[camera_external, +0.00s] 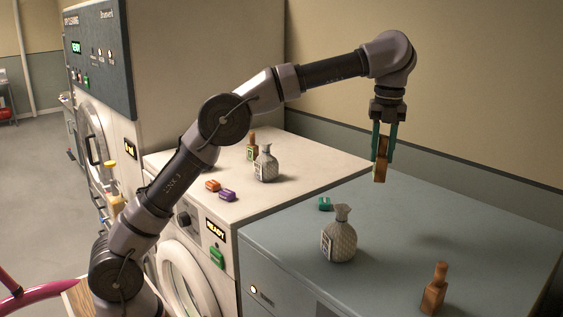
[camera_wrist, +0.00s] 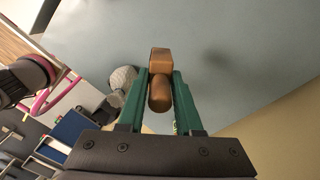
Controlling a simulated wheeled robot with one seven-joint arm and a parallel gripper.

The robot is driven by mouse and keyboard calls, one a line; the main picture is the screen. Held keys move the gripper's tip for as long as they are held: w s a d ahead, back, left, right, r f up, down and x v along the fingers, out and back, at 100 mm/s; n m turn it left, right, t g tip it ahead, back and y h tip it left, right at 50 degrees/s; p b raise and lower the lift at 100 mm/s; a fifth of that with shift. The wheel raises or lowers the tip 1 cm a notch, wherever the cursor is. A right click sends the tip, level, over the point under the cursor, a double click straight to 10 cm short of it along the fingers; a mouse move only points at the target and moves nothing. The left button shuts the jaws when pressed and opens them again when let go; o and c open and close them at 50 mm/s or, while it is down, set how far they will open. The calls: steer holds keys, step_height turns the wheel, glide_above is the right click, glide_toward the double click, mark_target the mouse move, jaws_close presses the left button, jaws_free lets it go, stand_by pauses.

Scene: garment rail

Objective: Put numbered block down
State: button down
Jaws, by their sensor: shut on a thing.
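The numbered block (camera_external: 380,172) is a brown wooden piece held upright between the green fingers of my gripper (camera_external: 383,156). Its lower end hangs clear above the grey-blue machine top (camera_external: 400,213). In the wrist view the block (camera_wrist: 160,60) shows a square end and a rounded part, with the fingers of my gripper (camera_wrist: 160,78) shut on it from both sides. No number on it can be read.
A similar wooden piece (camera_external: 434,292) stands at the front right of the grey-blue top. A patterned bottle (camera_external: 340,238) and a small green clip (camera_external: 324,204) are left of it. The white machine top holds another patterned bottle (camera_external: 266,166), a wooden piece (camera_external: 252,150), and orange and purple clips.

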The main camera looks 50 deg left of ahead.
steer(key=s+d+m, duration=0.2)
steer(key=s+d, duration=0.4)
steer(key=d, duration=0.3)
steer(key=s+d+m, duration=0.2)
steer(key=s+d, duration=0.4)
steer(key=d, duration=0.3)
glide_above(407, 287)
step_height(407, 287, down, 15)
steer(key=shift+r, duration=0.1)
steer(key=c, duration=0.6)
jaws_free()
steer(key=shift+f, duration=0.2)
